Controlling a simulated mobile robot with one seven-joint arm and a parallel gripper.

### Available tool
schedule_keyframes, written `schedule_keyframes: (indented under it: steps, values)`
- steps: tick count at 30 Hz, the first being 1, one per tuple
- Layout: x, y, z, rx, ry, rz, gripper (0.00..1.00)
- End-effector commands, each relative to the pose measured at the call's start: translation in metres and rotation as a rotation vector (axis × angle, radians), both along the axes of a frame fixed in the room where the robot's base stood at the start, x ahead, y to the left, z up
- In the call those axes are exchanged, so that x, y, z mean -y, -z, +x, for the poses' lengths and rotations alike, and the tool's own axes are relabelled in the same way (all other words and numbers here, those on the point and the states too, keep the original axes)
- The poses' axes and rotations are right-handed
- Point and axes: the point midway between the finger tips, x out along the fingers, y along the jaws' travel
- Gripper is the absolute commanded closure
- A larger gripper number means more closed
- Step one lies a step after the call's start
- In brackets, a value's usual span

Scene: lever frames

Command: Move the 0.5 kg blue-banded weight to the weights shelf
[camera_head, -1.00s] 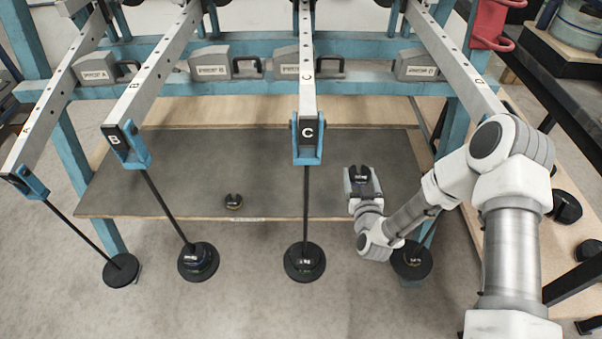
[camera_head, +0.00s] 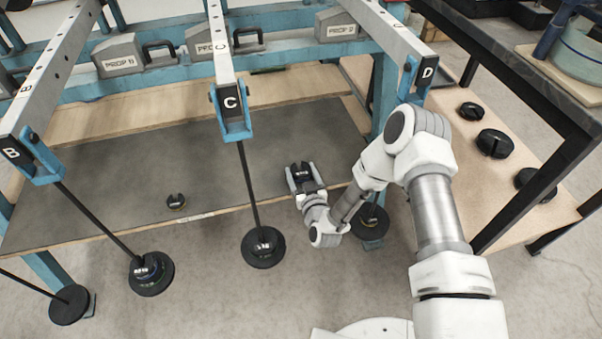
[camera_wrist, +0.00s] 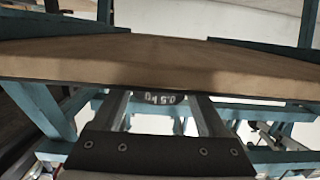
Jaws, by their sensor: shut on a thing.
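My gripper (camera_head: 302,168) is shut on a small dark slotted weight (camera_head: 300,176), held in front of the grey-topped bench shelf, to the right of hanger C. In the wrist view the weight (camera_wrist: 165,98) shows as a dark disc between the fingers, with pale figures that seem to read 0.50. Its blue band is not clear. A wooden shelf (camera_head: 545,212) at the right carries several dark weights, one of them a slotted weight (camera_head: 495,143); I cannot read a label on it.
Lever bars B, C and D reach out over the bench, with rods and weight stacks (camera_head: 263,247) hanging below. The black frame post (camera_head: 535,195) of the right-hand table crosses in front of the wooden shelf. Bare wood shows at the shelf's near left.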

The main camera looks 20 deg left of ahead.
Motion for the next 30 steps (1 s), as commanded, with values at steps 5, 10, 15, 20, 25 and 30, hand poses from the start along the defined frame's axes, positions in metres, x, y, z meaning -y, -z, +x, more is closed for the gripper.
schedule_keyframes:
  steps: [5,10,15,20,25,30]
  values:
    - [-0.001,0.001,0.0,0.003,0.0,0.002,0.98]
    - [0.0,0.003,0.0,-0.001,0.0,-0.001,0.05]
    - [0.0,0.003,0.0,-0.001,0.0,-0.001,0.0]
    - [0.0,0.0,0.0,-0.001,0.0,-0.001,0.0]
    - [0.01,-0.005,-0.018,-0.006,-0.001,-0.002,0.0]
    - [0.03,-0.011,-0.05,-0.007,-0.001,-0.003,0.0]
